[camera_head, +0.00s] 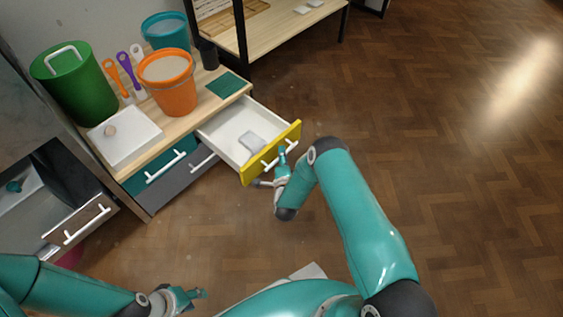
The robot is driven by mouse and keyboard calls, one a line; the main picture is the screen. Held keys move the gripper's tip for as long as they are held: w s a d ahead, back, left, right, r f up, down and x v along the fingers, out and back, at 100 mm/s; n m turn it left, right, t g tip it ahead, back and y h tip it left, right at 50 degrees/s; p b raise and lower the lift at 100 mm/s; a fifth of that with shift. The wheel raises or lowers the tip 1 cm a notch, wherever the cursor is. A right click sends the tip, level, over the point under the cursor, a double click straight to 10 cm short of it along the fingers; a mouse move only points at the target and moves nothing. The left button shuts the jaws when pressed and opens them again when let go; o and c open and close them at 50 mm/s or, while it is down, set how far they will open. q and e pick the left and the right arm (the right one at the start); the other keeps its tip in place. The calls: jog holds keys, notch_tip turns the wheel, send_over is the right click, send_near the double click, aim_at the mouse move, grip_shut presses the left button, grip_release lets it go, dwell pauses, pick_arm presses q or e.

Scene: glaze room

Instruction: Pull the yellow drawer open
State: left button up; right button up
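The yellow drawer (291,134) stands out from the wooden-topped cabinet, pulled well open, with its white inside showing. Its white bar handle (268,162) is on the yellow front. My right gripper (270,171) is at this handle, its two fingers spread apart. One finger reaches up at the middle of the handle and overlaps it in the picture; the other points left, below the front. Whether the finger touches the bar is unclear. My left gripper (198,294) is low in the picture, over the floor and away from the cabinet; its opening is too small to judge.
A grey item (251,141) lies in the yellow drawer. Teal (160,171) and grey (192,175) drawers beside it are shut. An orange bucket (173,96), green canister (77,86) and white tray (124,142) stand on top. Floor at right is clear.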

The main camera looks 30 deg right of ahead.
jog(key=v, duration=1.2)
jog(key=shift+f, duration=0.15)
jog(key=w+r+n+y, duration=0.2)
jog(key=w+r, duration=0.3)
jog(key=r, duration=0.4)
jog(key=s+a+f+n+g+y, duration=0.2)
jog(key=s+a+n+g+y, duration=0.1)
jog(key=s+a+n+g, duration=0.4)
jog(key=s+a+f+n+g+y, duration=0.25)
jog(key=s+n, duration=0.25)
jog(key=s, duration=0.4)
jog(key=s+a+f+n+g+y, duration=0.35)
jog(key=s+n, duration=0.25)
jog(key=s, duration=0.2)
notch_tip(320, 180, up, 34)
jog(key=p, duration=3.3)
jog(key=shift+a+f+g+y, duration=0.2)
jog(key=shift+a+g+y, duration=0.1)
jog(key=shift+a+g, duration=0.1)
